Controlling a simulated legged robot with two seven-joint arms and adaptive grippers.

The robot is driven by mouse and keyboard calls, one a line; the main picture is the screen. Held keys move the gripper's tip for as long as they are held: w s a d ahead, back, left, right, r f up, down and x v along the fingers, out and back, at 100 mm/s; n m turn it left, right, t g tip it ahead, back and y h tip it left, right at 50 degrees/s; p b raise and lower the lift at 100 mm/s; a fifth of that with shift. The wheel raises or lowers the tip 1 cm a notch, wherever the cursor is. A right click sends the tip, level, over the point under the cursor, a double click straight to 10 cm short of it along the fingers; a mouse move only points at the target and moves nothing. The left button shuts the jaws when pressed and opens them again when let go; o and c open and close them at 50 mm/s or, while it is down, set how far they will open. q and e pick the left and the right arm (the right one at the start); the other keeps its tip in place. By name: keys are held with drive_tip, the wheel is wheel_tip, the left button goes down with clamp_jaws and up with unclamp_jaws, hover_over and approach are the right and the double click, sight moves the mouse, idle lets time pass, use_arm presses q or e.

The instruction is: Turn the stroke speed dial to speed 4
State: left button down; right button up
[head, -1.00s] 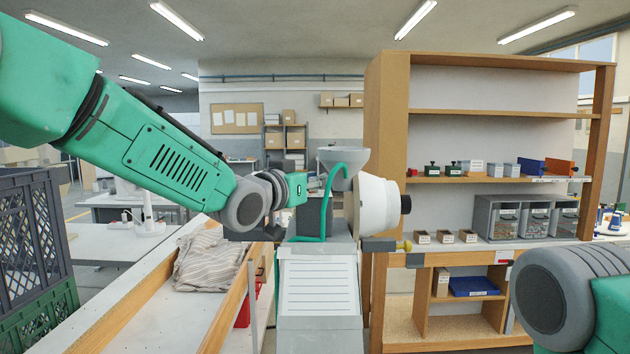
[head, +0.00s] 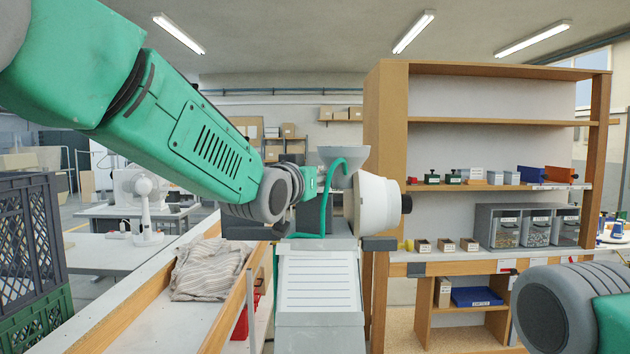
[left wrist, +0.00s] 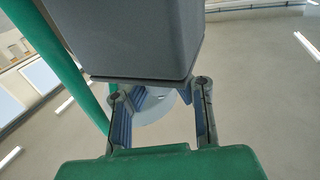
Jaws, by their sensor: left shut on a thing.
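The eyelet press stands in the middle of the head view, with a dark grey box (head: 312,217), a grey hopper (head: 343,158), a white round housing (head: 377,204) and a green curved tube (head: 327,200). My left gripper (head: 310,186) reaches it from the left. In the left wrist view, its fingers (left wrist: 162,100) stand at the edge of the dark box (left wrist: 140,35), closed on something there. The stroke speed dial is not clearly visible; the fingers and box hide that spot, so its setting cannot be read. My right gripper is out of view; only part of that arm shows.
A wooden shelf (head: 388,100) with small bins and boxes stands close to the right. A bench (head: 150,310) with a striped cloth (head: 208,268) lies left of the press. Stacked crates (head: 28,240) stand at far left.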

use_arm(q)
drive_tip(key=c, duration=1.3)
unclamp_jaws()
drive_tip(key=shift+c, duration=0.2)
drive_tip(key=shift+s, duration=0.1)
drive_tip(key=v, duration=1.1)
drive_tip(key=shift+s, duration=0.4)
drive_tip(key=shift+a+f, duration=0.1)
drive_tip(key=shift+f, duration=0.1)
